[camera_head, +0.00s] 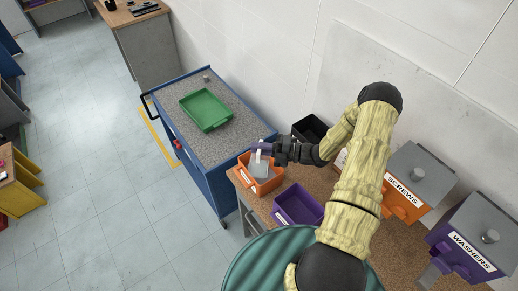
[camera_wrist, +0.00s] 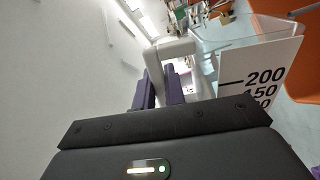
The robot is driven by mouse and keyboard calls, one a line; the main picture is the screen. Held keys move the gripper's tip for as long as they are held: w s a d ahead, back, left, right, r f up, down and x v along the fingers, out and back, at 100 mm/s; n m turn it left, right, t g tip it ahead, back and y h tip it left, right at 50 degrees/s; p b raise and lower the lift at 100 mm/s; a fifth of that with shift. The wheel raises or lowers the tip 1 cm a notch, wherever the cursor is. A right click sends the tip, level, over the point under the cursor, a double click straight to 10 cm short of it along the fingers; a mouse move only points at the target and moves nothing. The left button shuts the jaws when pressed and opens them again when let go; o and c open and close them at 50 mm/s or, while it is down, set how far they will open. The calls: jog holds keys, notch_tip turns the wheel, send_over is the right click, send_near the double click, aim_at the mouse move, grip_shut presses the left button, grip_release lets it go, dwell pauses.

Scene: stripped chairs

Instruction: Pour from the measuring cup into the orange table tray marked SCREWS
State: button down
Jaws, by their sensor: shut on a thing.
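My gripper (camera_head: 262,148), with purple fingers, is shut on the pale handle of the clear measuring cup (camera_head: 260,168). The wrist view shows the handle between the fingers (camera_wrist: 158,92) and a white scale (camera_wrist: 264,85) marked 200 and 150 on the cup. The cup is over the orange tray (camera_head: 275,184) at the table's left end and looks strongly tipped. Orange of the tray also shows at the right of the wrist view (camera_wrist: 303,75). The tray has a white label, too small to read. I cannot tell whether anything is left in the cup or lies in the tray.
A purple tray (camera_head: 297,206) stands beside the orange one. A black bin (camera_head: 308,128) is behind, by the wall. Grey-lidded dispensers marked SCREWS (camera_head: 421,174) and WASHERS (camera_head: 487,228) stand to the right. A blue cart (camera_head: 213,185) with a green tray (camera_head: 206,110) adjoins on the left.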

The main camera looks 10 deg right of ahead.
aim_at(257, 166)
jog(key=shift+s+a+f+n, duration=0.1)
jog(key=shift+s+a+n, duration=0.15)
jog(key=shift+s+n, duration=0.3)
jog(key=shift+s+a+f+n, duration=0.1)
jog(key=shift+s+a+n, duration=0.1)
jog(key=shift+s+n, duration=0.35)
jog(key=s+n, duration=0.2)
jog(key=a+r+n, duration=0.1)
jog(key=shift+s+p, duration=0.35)
jog(key=shift+s, duration=0.05)
jog(key=shift+a+n, duration=0.1)
jog(key=shift+n, duration=0.2)
jog(key=shift+f, duration=0.1)
jog(key=s+n, duration=0.2)
jog(key=n, duration=0.1)
jog(key=s+a+n, duration=0.1)
jog(key=shift+a+f+b, duration=0.1)
jog(key=shift+f+b, duration=0.2)
jog(key=shift+f+n, duration=0.1)
jog(key=shift+n, duration=0.2)
